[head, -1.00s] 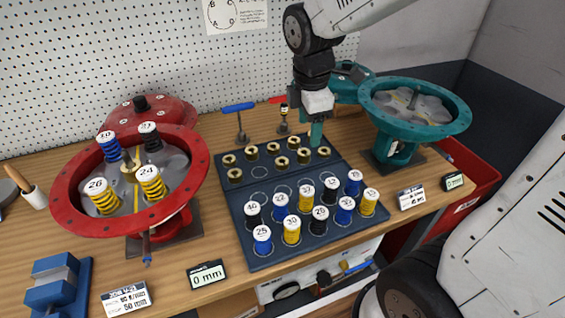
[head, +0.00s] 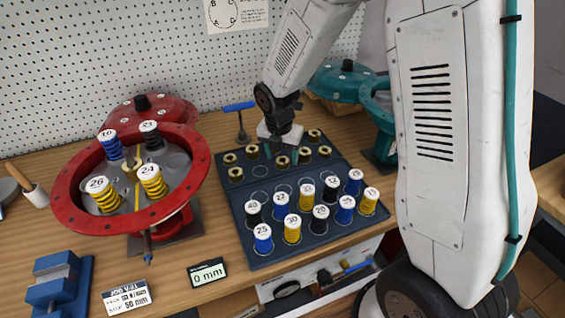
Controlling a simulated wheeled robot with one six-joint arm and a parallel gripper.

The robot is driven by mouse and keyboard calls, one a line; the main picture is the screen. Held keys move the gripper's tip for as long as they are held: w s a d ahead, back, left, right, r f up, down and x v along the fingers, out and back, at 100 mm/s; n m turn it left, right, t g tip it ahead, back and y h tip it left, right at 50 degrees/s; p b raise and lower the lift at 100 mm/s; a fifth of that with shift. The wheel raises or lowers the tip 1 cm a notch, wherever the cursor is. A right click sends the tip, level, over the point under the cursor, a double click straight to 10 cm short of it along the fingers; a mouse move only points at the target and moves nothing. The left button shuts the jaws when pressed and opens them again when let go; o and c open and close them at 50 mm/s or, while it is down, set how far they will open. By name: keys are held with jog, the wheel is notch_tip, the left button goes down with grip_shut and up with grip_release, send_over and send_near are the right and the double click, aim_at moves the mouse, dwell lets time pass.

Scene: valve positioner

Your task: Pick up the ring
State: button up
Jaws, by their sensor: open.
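Several brass rings stand in the back rows of the dark tray (head: 240,216). They include a ring at the left front (head: 236,174), one in the middle (head: 282,162), one right of it (head: 304,157) and one at the back right (head: 314,135). The frames do not single out one ring. My gripper (head: 280,150) points down over the middle of these rows, with its fingers open. Its fingers and wrist hide part of the back row. I cannot tell whether a ring stands between the fingers.
Numbered blue, yellow and black springs (head: 292,230) fill the tray's front. A red actuator housing (head: 75,215) with springs stands left. A teal housing (head: 340,82) stands behind my arm. A blue-handled tool (head: 240,110) stands behind the tray.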

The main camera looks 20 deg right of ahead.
jog(key=shift+w+d+f, duration=0.1)
jog(key=shift+f, duration=0.6)
jog(key=c, duration=1.1)
jog(key=shift+r, duration=0.1)
